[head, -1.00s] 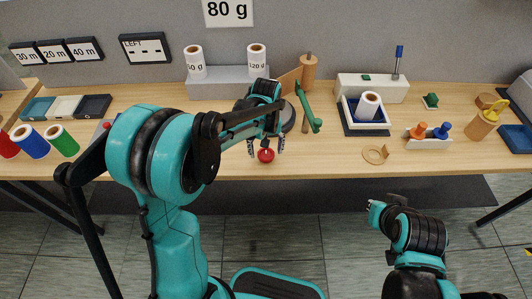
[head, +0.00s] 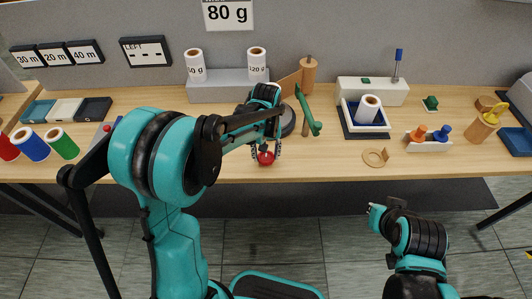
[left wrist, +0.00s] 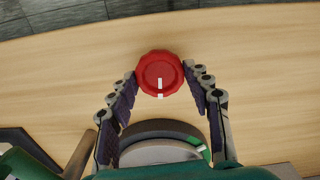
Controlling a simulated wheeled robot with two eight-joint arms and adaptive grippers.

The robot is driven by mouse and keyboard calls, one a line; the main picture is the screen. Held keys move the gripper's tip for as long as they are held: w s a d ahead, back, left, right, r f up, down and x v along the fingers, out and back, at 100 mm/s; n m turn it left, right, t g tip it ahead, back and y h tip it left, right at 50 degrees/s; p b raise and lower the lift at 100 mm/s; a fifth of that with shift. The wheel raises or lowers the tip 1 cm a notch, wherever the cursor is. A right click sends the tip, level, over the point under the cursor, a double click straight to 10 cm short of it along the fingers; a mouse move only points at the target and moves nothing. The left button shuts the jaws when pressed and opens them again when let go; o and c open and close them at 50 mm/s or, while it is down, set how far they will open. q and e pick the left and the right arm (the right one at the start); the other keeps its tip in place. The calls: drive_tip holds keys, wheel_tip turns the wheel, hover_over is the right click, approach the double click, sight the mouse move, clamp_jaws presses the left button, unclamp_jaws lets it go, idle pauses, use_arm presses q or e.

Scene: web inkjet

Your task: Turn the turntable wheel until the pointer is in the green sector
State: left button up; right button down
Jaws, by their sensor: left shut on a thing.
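A red knob (head: 266,158) with a white line stands near the table's front edge. In the left wrist view the red knob (left wrist: 160,72) sits between my fingertips, its white line toward the bottom of the picture. My left gripper (head: 266,153) is shut on the knob from both sides; it also shows in the left wrist view (left wrist: 160,76). A dark round disc (head: 289,121) stands just behind. In the left wrist view the disc (left wrist: 160,130) shows a green patch and a white mark at its right; the arm hides part of it. My right gripper (head: 377,208) is away in front of the table, its jaws unclear.
A green-handled lever (head: 309,115) and a wooden post (head: 308,74) stand close behind the disc. A wooden ring (head: 375,157) and a blue tray with a white roll (head: 368,108) are to the right. Bare tabletop lies around the knob.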

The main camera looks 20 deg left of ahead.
use_arm(q)
drive_tip(key=m+p, duration=0.1)
drive_tip(key=m, duration=0.3)
drive_tip(key=shift+m, duration=0.4)
drive_tip(key=m, duration=0.4)
drive_tip(key=shift+m+p, duration=0.3)
drive_tip(key=m, duration=0.4)
drive_tip(key=shift+m, duration=0.3)
drive_tip(key=m, duration=0.4)
drive_tip(key=shift+p, duration=0.4)
drive_tip(key=m, duration=0.9)
drive_tip(key=shift+m, duration=0.3)
drive_tip(key=m, duration=0.4)
drive_tip(key=shift+p, duration=0.3)
drive_tip(key=shift+m, duration=2.4)
